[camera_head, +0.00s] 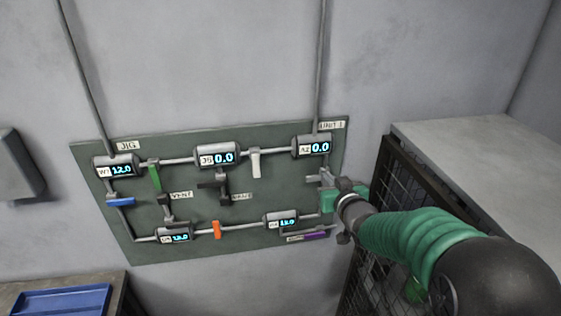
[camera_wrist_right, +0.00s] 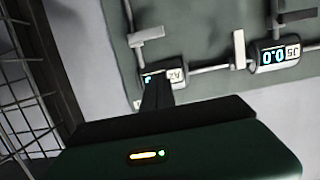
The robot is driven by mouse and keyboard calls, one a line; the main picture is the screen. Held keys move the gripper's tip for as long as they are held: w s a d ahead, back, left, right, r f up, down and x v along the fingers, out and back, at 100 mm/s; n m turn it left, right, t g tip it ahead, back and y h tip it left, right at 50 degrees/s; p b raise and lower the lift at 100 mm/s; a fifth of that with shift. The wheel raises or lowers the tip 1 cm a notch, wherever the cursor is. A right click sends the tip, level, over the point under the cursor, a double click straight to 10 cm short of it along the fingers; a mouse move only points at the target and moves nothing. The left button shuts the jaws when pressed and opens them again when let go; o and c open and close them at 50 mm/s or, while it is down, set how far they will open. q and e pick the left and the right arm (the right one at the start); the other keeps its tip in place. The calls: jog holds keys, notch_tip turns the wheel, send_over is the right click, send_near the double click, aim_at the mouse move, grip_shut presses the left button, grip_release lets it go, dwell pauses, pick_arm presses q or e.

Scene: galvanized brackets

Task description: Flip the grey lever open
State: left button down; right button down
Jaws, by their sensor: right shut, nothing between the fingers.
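A dark green panel (camera_head: 190,245) on the wall carries pipes, displays and several coloured levers. The grey lever (camera_wrist_right: 148,37) shows in the right wrist view, on the pipe beside the A2 display (camera_wrist_right: 163,76). In the head view the grey lever (camera_head: 326,174) is small, below the 0.0 display at the panel's right edge, partly crowded by my right gripper. My right gripper (camera_wrist_right: 157,92) is shut and empty; its dark fingers reach over part of the A2 display, apart from the lever in the picture. Contact cannot be told. My left gripper is out of view.
A white lever (camera_head: 256,163), green lever (camera_head: 154,178), blue lever (camera_head: 120,202), orange lever (camera_head: 216,229) and purple lever (camera_head: 314,236) share the panel. A mesh-sided cabinet (camera_head: 440,135) stands at right. A blue tray (camera_head: 65,300) lies lower left.

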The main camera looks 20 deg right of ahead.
jog(key=p, duration=0.4)
send_over(318, 177)
jog(key=a, duration=0.2)
jog(key=shift+s+f, duration=0.2)
jog(key=shift+f, duration=0.4)
jog(key=shift+s+f, duration=0.2)
jog(key=shift+f, duration=0.35)
notch_tip(318, 177, down, 3)
jog(key=shift+s+d+f+p, duration=0.1)
jog(key=shift+s+d+p, duration=0.05)
jog(key=shift+p, duration=0.35)
jog(key=shift+s+f, duration=0.1)
jog(key=shift+f, duration=0.35)
jog(key=shift+f, duration=0.1)
